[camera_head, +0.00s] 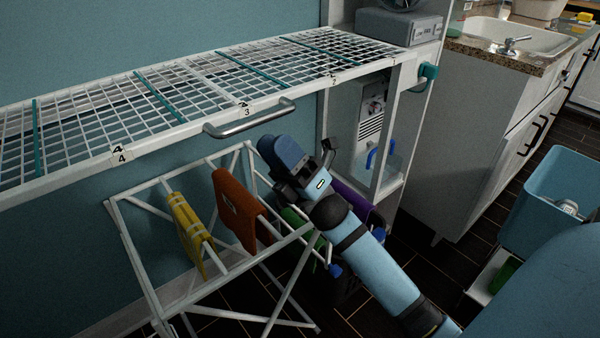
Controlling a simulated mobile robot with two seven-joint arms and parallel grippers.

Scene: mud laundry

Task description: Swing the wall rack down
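The wall rack (205,88) is a white wire-mesh shelf with teal cross strips, reaching out from the blue wall across the upper left. It lies about level. A curved grey metal handle (250,118) is on its front edge, near the label 3. My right gripper (288,158) is just below and to the right of the handle, apart from it in the picture, with nothing seen in it. Its fingers are partly hidden by its own body, so their opening is unclear. My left gripper is out of view.
A white folding drying stand (160,290) with yellow (190,228) and orange (238,208) cloths stands under the rack. A white cabinet frame (395,140) is at the rack's right end. A sink counter (480,52) and blue bin (550,190) are farther right.

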